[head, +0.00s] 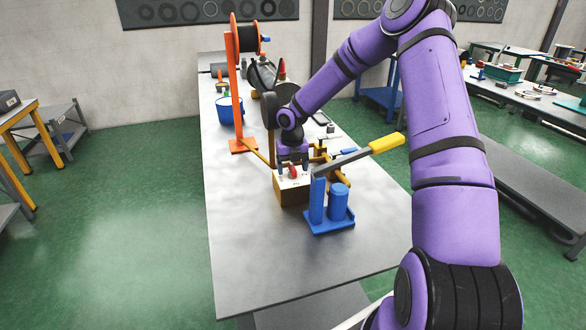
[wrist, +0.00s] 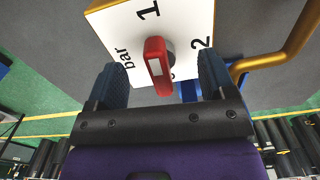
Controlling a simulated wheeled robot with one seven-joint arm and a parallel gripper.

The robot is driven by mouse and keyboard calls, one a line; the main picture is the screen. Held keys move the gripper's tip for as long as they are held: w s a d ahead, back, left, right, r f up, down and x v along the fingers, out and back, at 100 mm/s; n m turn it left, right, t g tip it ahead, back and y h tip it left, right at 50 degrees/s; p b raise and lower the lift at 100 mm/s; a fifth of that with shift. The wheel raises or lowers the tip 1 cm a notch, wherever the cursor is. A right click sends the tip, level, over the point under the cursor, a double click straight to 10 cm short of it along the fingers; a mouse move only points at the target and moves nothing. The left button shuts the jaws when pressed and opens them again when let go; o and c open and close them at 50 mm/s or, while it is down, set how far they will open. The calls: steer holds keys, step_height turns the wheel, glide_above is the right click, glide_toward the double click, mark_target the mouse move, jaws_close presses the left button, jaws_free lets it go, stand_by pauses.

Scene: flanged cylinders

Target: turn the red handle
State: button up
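In the head view the handle (head: 293,172) shows small on the box (head: 292,193) on the bench. My gripper (wrist: 161,74) is open in the wrist view, with one dark blue finger on each side of the handle. A gap shows on both sides, so the fingers do not touch it. In the head view my gripper (head: 292,162) is just above the plate.
A blue stand with a yellow-gripped lever (head: 387,143) is close in front and right of the box. An orange spool post (head: 237,110) and a blue bucket (head: 229,109) stand behind on the left. A yellow pipe (wrist: 285,52) runs beside the plate. The bench front (head: 280,265) is clear.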

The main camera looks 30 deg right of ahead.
mark_target(292, 166)
steer(key=shift+o, duration=0.5)
steer(key=shift+r, duration=0.15)
steer(key=shift+r, duration=2.85)
steer(key=shift+r, duration=0.1)
steer(key=s+a+r+m+t+h, duration=0.1)
steer(key=s+a+r+m+h, duration=0.15)
steer(key=s+r+m, duration=0.75)
steer(key=s+a+r+m+t+h, duration=0.1)
steer(key=s+a+r+m, duration=0.3)
steer(key=s+r+m, duration=0.6)
steer(key=s+a+r+m+t+y, duration=0.1)
steer(key=s+r+m, duration=0.2)
steer(key=s+m, duration=0.3)
steer(key=s+a+r+m+t+y, duration=0.2)
steer(key=s+r+m, duration=0.2)
steer(key=s, duration=0.9)
steer(key=m, duration=0.3)
steer(key=shift+s+r, duration=0.2)
steer(key=shift+r, duration=0.05)
